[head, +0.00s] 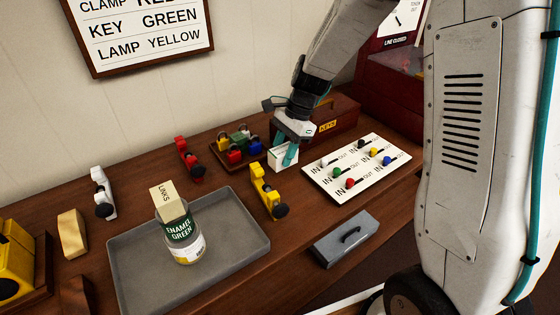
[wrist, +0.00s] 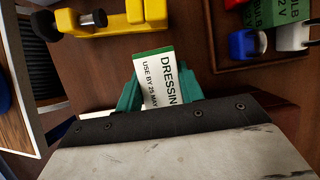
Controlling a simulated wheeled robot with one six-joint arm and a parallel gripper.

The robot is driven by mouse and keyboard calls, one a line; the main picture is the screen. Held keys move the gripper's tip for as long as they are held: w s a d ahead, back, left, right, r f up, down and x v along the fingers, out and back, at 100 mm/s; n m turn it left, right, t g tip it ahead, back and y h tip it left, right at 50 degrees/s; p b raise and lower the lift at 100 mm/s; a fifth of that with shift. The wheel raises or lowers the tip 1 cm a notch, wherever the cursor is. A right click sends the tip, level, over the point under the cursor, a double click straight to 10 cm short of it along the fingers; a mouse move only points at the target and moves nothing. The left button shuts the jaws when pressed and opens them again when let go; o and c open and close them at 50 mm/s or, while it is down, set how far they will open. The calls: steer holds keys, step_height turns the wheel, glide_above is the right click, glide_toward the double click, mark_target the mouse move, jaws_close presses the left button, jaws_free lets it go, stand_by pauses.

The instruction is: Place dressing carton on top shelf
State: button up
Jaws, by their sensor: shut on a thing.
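The dressing carton is a small white box with green edges, marked "DRESSIN" and "USE BY" in the wrist view (wrist: 157,80). In the head view the carton (head: 275,160) shows at the worktop's middle, between the yellow clamp and the wooden box. My gripper (head: 287,155) reaches down over it, with its teal fingers shut on the carton's sides. The fingers also show on both sides of the carton in the wrist view (wrist: 160,92). I cannot tell whether the carton touches the worktop. I cannot make out a top shelf in either view.
A yellow clamp (head: 266,190) stands close by the carton. A small tray (head: 225,160) of coloured parts is behind left, a wooden box (head: 335,115) behind right. A white switch panel (head: 329,185) lies to the right.

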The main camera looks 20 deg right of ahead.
steer(key=shift+f, duration=1.75)
steer(key=shift+f, duration=0.1)
steer(key=o, duration=0.9)
steer(key=shift+o, duration=0.2)
